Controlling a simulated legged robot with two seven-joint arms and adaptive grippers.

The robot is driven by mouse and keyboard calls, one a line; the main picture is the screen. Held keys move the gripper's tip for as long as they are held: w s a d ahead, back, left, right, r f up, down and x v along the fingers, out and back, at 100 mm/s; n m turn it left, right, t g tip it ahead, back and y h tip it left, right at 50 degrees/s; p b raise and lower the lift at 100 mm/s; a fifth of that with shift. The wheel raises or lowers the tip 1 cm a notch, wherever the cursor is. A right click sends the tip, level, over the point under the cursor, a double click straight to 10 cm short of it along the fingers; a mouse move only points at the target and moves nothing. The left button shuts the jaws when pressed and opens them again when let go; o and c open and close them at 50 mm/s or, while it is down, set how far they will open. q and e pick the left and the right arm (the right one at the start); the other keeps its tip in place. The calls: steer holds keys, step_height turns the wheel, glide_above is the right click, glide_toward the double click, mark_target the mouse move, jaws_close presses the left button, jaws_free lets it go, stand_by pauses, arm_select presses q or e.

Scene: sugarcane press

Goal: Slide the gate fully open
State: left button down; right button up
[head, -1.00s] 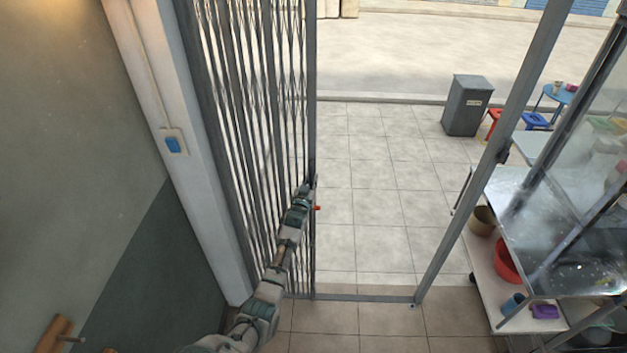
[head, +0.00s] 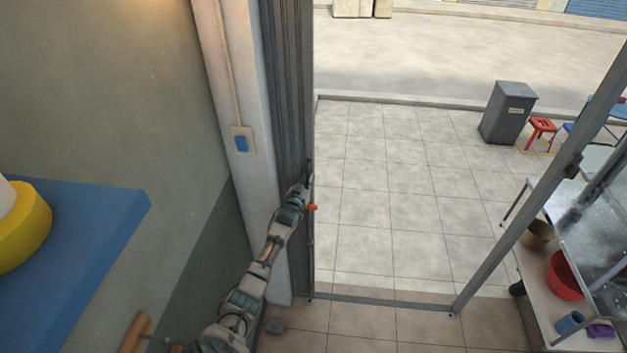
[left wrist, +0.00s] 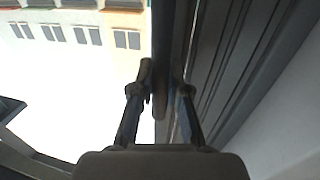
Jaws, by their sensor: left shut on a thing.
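The folding metal gate (head: 290,90) is bunched into a tight, dark stack against the white pillar on the left of the doorway. My left gripper (head: 307,180) is at the gate's front edge, about mid-height. In the left wrist view the fingers of my left gripper (left wrist: 162,92) are closed on a dark upright handle or bar of the gate, with the folded slats (left wrist: 235,60) just to the right. An orange-red piece shows beside the gripper in the head view. My right gripper is not in view.
The doorway opening is clear, with a floor track (head: 380,303) along the threshold. A grey post (head: 535,190) bounds it on the right. A grey bin (head: 508,112) and red stool (head: 541,132) stand outside. A blue shelf (head: 80,230) is at the left.

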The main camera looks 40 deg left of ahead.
arm_select(q)
steer(key=shift+s+a+r, duration=0.1)
steer(key=shift+s+a, duration=0.15)
steer(key=shift+a, duration=0.2)
steer(key=shift+s+a, duration=0.2)
steer(key=shift+a, duration=0.25)
steer(key=c, duration=1.3)
jaws_free()
steer(key=shift+o, duration=0.8)
steer(key=shift+a, duration=0.1)
steer(key=v, duration=1.1)
steer(key=shift+s+f, duration=0.3)
steer(key=shift+s, duration=0.1)
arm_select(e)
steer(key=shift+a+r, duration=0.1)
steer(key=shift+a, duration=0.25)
arm_select(q)
steer(key=shift+r, duration=0.1)
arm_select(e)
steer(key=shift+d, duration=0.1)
